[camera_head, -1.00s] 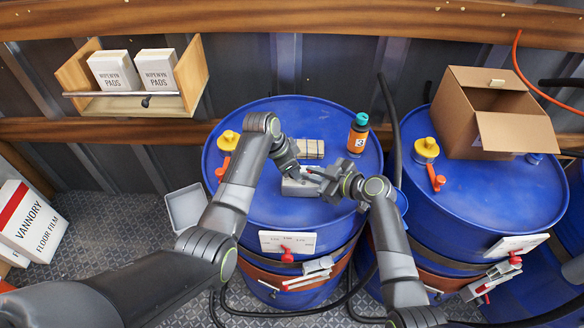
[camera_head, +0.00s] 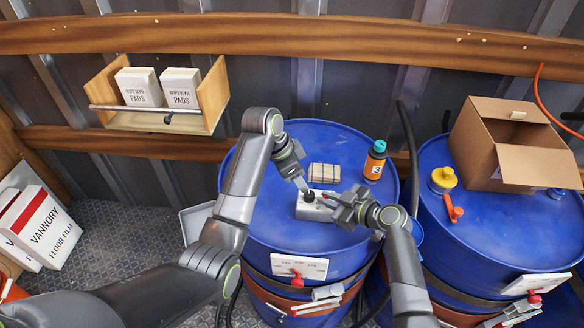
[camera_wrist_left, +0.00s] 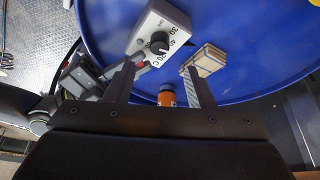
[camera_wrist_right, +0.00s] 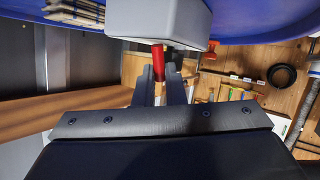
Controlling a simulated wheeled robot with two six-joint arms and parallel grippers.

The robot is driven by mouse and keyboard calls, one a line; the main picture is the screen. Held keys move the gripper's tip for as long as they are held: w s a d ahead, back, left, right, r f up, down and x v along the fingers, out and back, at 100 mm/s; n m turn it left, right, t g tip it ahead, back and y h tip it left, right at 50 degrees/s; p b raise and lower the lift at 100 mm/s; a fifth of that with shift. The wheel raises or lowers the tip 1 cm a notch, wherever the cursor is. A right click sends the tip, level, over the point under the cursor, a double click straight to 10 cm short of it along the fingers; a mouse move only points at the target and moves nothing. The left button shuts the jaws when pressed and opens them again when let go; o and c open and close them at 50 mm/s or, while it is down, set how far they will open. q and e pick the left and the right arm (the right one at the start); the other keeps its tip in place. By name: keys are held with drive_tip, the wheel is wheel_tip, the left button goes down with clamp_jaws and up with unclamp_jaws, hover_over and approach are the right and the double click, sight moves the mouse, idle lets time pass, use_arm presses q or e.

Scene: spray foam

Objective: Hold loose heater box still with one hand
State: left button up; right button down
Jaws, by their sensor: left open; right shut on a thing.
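The heater box (camera_head: 312,210) is a small grey box with a black dial, lying on the blue drum. The left wrist view shows its dial (camera_wrist_left: 159,43) and printed temperature numbers. My right gripper (camera_head: 338,199) is at the box's right side, shut on a red stub (camera_wrist_right: 158,60) that sticks out of the box. My left gripper (camera_head: 300,184) is open and empty, just behind the box near the dial. In the left wrist view its fingers (camera_wrist_left: 160,85) are apart, with the box beyond them. I cannot tell whether a finger touches it.
A second drum (camera_head: 500,230) at the right bears an open carton (camera_head: 520,150). A wall shelf (camera_head: 210,95) is at the upper left.

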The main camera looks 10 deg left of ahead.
use_arm(q)
drive_tip(key=shift+v, duration=1.7)
drive_tip(key=m+g+y, duration=0.2)
drive_tip(key=m+y, duration=0.2)
drive_tip(key=m, duration=0.8)
approach(310, 194)
wheel_tip(310, 194, down, 9)
drive_tip(key=shift+r, duration=0.1)
drive_tip(key=c, duration=1)
